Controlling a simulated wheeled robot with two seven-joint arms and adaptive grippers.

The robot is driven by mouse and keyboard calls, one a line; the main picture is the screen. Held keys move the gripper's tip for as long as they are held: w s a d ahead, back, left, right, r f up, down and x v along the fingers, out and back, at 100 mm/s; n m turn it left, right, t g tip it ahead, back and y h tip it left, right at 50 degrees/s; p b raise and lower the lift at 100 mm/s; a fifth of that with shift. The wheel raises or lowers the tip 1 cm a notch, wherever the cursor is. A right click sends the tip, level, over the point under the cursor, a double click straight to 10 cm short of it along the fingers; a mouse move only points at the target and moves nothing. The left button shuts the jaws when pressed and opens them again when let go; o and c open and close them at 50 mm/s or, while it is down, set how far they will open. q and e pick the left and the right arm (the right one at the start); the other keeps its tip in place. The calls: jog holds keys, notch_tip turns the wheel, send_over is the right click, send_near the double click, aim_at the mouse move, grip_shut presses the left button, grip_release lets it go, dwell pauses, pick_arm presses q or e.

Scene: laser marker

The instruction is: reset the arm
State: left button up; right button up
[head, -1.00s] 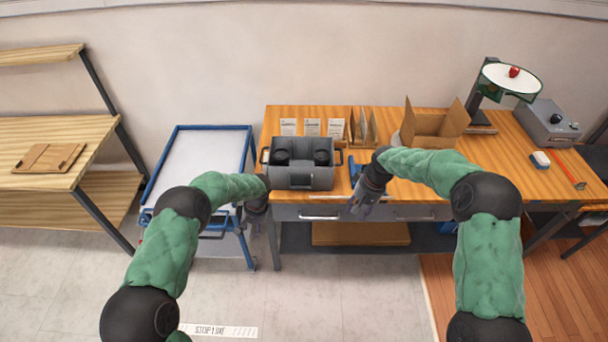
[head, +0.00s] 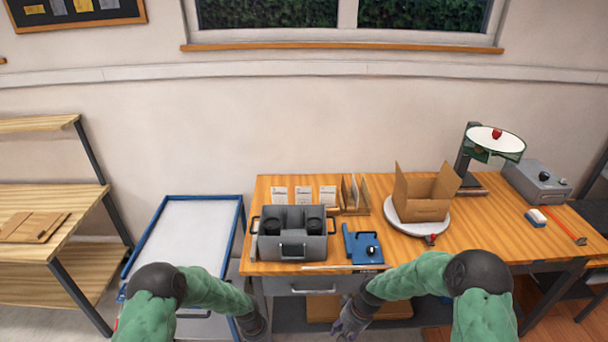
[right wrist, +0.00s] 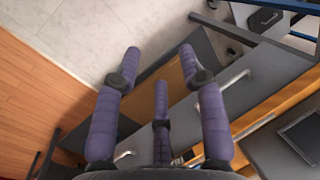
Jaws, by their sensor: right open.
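My right gripper (head: 348,322) hangs in front of the workbench (head: 480,228), low at the bottom of the head view. In the right wrist view (right wrist: 160,70) its purple fingers are spread apart with nothing between them, above the floor and drawer fronts. My left arm (head: 215,293) reaches down in front of the blue-framed cart. Its dark wrist end (head: 255,324) shows at the bottom edge, and its fingertips are cut off or hidden. Neither arm visibly touches an object.
On the bench stand a grey caddy (head: 292,250) with two black round items, a blue plate fixture (head: 365,250), an open cardboard box (head: 420,192) on a round turntable (head: 400,220), and a lamp-like device (head: 480,150). A blue-framed cart (head: 190,225) stands left.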

pick_arm(q)
jog(key=s+d+f+n+h+b, duration=0.1)
jog(key=s+f+b, duration=0.3)
jog(key=s, duration=0.6)
jog(key=s+d+f+n+t+h+b, duration=0.1)
jog(key=s+d+f+b, duration=0.1)
jog(key=s, duration=0.8)
notch_tip(320, 180, down, 2)
jog(key=shift+f+n+b, duration=0.1)
jog(key=shift+n+b, duration=0.2)
jog(key=shift+b, duration=0.6)
pick_arm(e)
jog(key=s+a+f+m, duration=0.1)
jog(key=s+f, duration=0.7)
jog(key=s, duration=0.3)
jog(key=s+a+f+m, duration=0.1)
jog(key=s+f, duration=0.7)
jog(key=s, duration=0.2)
jog(key=shift+s+y, duration=0.3)
jog(key=shift+s, duration=0.05)
